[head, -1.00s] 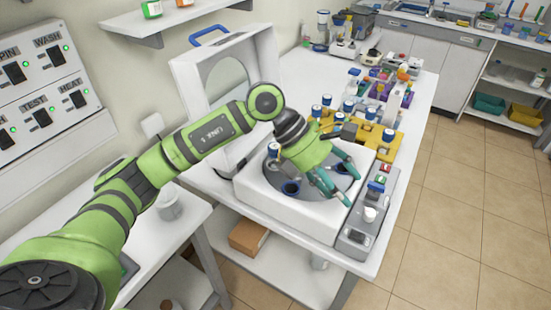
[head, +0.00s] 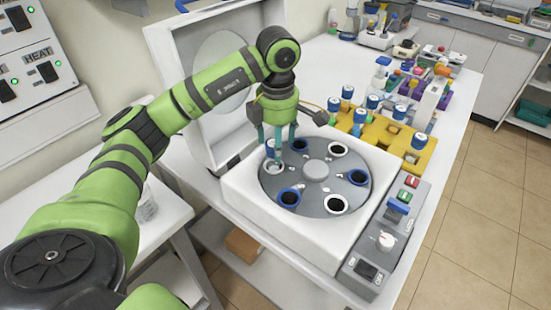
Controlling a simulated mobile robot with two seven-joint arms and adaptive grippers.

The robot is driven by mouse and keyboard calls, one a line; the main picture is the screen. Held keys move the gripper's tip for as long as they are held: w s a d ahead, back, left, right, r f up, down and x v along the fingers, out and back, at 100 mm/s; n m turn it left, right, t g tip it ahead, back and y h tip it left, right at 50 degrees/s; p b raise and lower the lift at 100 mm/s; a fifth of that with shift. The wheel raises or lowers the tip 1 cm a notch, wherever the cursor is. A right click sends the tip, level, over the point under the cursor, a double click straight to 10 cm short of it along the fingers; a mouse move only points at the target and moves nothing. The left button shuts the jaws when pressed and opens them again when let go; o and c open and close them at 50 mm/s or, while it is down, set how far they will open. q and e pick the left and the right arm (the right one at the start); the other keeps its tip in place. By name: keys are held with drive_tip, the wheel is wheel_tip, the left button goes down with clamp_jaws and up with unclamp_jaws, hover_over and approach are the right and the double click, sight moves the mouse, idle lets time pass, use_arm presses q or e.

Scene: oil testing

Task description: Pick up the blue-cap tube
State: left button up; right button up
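A blue-cap tube (head: 270,147) stands at the left side of the grey centrifuge rotor (head: 316,190), by a white-ringed slot. My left gripper (head: 277,145) points straight down, with its teal fingers around or just in front of this tube's cap. The fingers partly hide the tube, and I cannot tell whether they touch it. More blue-cap tubes (head: 399,112) stand in the yellow rack (head: 418,157) behind and to the right. My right gripper is not in view.
The white centrifuge (head: 245,205) has its lid (head: 170,60) raised behind my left arm. Other rotor slots, ringed blue or white, look empty. A control panel (head: 385,240) with a knob and buttons lies along its right side. The table is crowded farther back.

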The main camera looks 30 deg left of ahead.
use_arm(q)
drive_tip(key=shift+w+a+f+p, duration=0.1)
drive_tip(key=shift+a+f+p, duration=0.2)
drive_tip(key=shift+f, duration=0.3)
drive_tip(key=shift+a+f+p, duration=0.2)
drive_tip(key=shift+f+p, duration=0.15)
drive_tip(key=shift+f, duration=0.2)
wheel_tip(320, 180, down, 2)
drive_tip(key=shift+f, duration=0.35)
drive_tip(key=c, duration=1.1)
drive_tip(key=shift+c, duration=0.7)
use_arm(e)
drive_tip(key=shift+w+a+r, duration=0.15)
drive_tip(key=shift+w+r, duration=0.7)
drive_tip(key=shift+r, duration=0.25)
